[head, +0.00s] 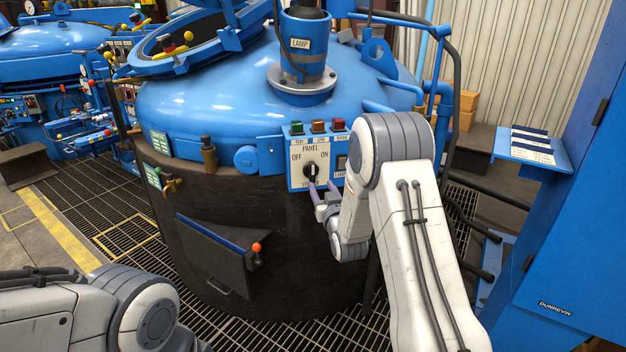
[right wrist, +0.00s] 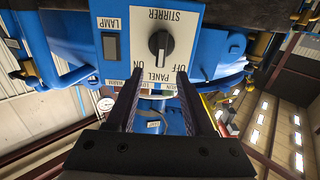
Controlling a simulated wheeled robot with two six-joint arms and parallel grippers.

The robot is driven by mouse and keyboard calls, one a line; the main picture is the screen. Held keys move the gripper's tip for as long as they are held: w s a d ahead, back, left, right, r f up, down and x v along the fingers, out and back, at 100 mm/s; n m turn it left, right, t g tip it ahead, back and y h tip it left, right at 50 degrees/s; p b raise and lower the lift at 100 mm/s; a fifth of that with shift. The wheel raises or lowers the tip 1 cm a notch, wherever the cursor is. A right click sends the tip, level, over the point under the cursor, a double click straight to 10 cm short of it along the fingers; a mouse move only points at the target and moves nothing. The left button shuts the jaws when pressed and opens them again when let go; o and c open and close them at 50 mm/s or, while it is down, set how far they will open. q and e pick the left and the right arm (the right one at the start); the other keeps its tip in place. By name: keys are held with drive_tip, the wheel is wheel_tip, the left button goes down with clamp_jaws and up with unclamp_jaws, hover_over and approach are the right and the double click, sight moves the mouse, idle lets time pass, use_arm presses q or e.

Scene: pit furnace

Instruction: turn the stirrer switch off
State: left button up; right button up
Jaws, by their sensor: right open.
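The stirrer switch is a black rotary knob (head: 311,172) with a pale mark, on a white plate (head: 297,153) with OFF at left and ON at right in the head view. The right wrist view shows the knob (right wrist: 160,45) and STIRRER lettering upside down. The knob looks nearly upright; I cannot tell which label it points to. My right gripper (head: 322,188) is open just in front of the panel, below and right of the knob. In the wrist view its two fingers (right wrist: 159,76) are apart, with nothing between them. My left gripper is out of view.
A dark lamp switch (right wrist: 111,46) sits beside the knob. Green, amber and red indicators (head: 318,126) top the panel. A blue cabinet (head: 575,240) stands at right. Grating floor lies around the furnace.

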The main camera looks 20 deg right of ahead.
sight(313, 171)
drive_tip(key=w, duration=0.6)
drive_tip(key=w+d, duration=0.1)
drive_tip(key=w, duration=0.2)
drive_tip(key=shift+w+r+p, duration=0.1)
drive_tip(key=shift+w+p, duration=0.15)
drive_tip(key=shift+p, duration=0.1)
clamp_jaws()
